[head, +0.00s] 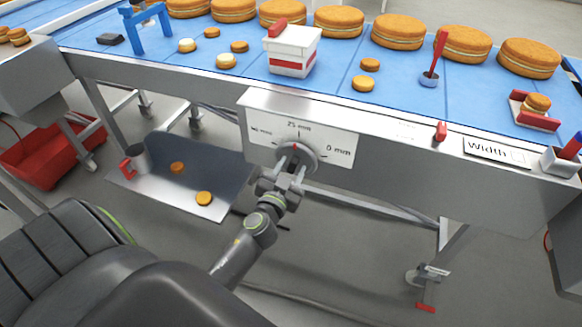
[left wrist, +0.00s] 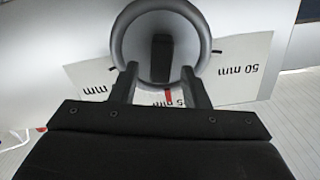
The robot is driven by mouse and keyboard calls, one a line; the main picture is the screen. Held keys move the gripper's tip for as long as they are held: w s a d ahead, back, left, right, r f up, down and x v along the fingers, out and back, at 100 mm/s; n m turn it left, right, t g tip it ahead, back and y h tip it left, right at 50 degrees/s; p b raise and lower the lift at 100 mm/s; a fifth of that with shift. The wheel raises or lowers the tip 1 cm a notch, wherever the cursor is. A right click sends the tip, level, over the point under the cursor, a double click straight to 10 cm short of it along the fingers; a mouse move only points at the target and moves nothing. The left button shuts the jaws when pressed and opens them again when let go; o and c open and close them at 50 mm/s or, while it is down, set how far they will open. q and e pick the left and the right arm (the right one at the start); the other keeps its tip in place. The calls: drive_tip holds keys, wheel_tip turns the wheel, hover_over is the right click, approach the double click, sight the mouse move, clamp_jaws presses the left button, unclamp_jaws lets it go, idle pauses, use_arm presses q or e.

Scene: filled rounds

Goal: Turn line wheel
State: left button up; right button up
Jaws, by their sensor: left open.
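The grey line wheel (head: 311,158) sits on the front of the conveyor, before a white scale plate (head: 340,139) marked 25 mm at the top and 0 mm at the right. A red mark at the wheel's top points near 25 mm. In the left wrist view the wheel (left wrist: 118,42) appears upside down, with a dark hub and 50 mm at the right. My left gripper (head: 288,172) is open at the wheel, its fingers (left wrist: 160,88) on either side of the near rim. I cannot tell whether they touch it. My right gripper is not in view.
The blue conveyor belt (head: 337,85) carries several cakes, a white box (head: 292,50) and a blue frame (head: 148,27). A small red part (head: 440,131) and a Width label (head: 497,151) are on the front edge. A metal tray (head: 135,187) lies below left.

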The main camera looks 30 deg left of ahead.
use_arm(q)
drive_tip(key=shift+w, duration=0.2)
clamp_jaws()
